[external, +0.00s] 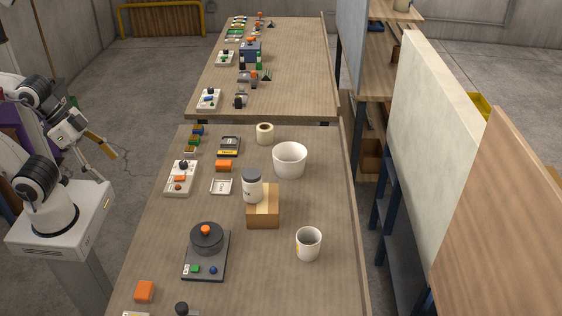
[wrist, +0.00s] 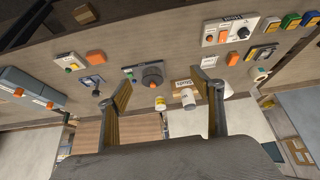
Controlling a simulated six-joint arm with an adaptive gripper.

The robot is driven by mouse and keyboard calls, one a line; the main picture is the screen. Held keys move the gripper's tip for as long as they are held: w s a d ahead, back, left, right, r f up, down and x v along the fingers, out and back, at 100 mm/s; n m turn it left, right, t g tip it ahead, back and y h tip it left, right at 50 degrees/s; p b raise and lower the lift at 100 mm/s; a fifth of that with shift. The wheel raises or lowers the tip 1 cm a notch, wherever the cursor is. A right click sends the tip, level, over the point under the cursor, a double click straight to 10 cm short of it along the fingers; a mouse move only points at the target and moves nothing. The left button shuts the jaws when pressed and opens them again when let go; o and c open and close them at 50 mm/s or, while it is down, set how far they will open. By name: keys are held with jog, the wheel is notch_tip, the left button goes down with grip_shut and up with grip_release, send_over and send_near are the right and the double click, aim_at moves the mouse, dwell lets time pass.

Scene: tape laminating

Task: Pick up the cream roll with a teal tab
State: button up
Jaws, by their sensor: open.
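A cream roll (external: 264,133) with a brown core stands on the near table, toward its far end. I cannot make out a teal tab on it. A small pale roll (wrist: 259,74), likely the same one, shows right of my fingers in the wrist view. My gripper (external: 107,147) is at the left of the external view, off the table's left side and well away from the roll. In the wrist view my gripper (wrist: 164,82) has its two tan-padded fingers wide apart, with nothing held between them.
A white bucket (external: 290,161) stands just in front of the roll. A jar (external: 252,187) stands at a cardboard box (external: 264,217), with a mug (external: 308,244) nearer. A black round device (external: 207,240) and control boxes line the left side. Panels (external: 440,130) stand at right.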

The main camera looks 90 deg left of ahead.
aim_at(259, 128)
jog(key=w+a+f+n+t+y, duration=0.1)
jog(key=w+a, duration=0.5)
jog(key=w, duration=0.3)
jog(key=w+a+n+t+y, duration=0.1)
jog(key=w+a, duration=0.5)
jog(key=w, duration=0.3)
jog(key=w+a+f+n+t+y, duration=0.1)
jog(key=w+a+n, duration=0.1)
jog(key=w+a, duration=0.6)
jog(key=w+a+f+n+y, duration=0.1)
jog(key=w+a+f, duration=0.2)
jog(key=a+f, duration=0.2)
jog(key=w+a+f+n+t+y, duration=0.1)
jog(key=a+f, duration=0.4)
jog(key=a, duration=0.7)
jog(key=w+a+f+n+y, duration=0.1)
jog(key=w+a+f+y, duration=0.2)
jog(key=w+a+f, duration=0.2)
jog(key=shift+w+a+f+t, duration=0.1)
jog(key=shift+a+f+t, duration=0.15)
jog(key=shift+a, duration=0.65)
jog(key=shift+w+a+f+t, duration=0.15)
jog(key=shift+a+f, duration=0.15)
jog(key=shift+a, duration=0.55)
jog(key=shift+x, duration=1.25)
jog(key=shift+w, duration=0.1)
